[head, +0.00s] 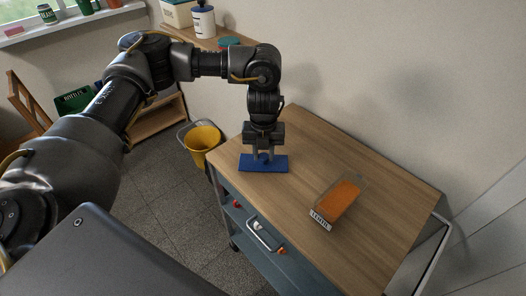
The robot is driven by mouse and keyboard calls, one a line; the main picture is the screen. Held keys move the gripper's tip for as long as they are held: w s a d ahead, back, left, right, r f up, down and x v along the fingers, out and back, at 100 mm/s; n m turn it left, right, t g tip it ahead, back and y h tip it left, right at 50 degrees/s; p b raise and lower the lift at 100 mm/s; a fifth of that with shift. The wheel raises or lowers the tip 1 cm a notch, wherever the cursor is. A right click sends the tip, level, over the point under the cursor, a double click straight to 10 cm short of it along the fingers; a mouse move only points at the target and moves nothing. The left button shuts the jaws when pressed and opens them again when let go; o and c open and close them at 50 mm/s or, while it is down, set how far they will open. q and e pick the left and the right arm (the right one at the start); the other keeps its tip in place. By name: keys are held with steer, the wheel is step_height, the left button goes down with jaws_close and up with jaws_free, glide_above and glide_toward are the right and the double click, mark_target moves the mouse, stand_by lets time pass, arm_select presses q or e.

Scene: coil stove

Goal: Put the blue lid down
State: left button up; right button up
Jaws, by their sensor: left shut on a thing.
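The blue lid (264,167) is a flat blue rectangle at the left end of the wooden cart top (300,150). My left gripper (263,157) points straight down and is shut on the lid's middle from above. The lid is level and at or just above the wood; I cannot tell whether it touches. A clear container (345,193) with orange contents and a white label on its front stands to the right of the lid, open at the top. My right gripper is not in view.
A yellow bucket (204,137) stands on the floor left of the cart. A shelf with a white and dark jar (203,22) is behind my left arm. The wood around the container is clear.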

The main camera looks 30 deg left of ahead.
mark_target(263, 155)
arm_select(q)
steer(key=o, duration=0.7)
steer(key=shift+o, duration=1.2)
steer(key=shift+r, duration=0.15)
step_height(263, 155, up, 12)
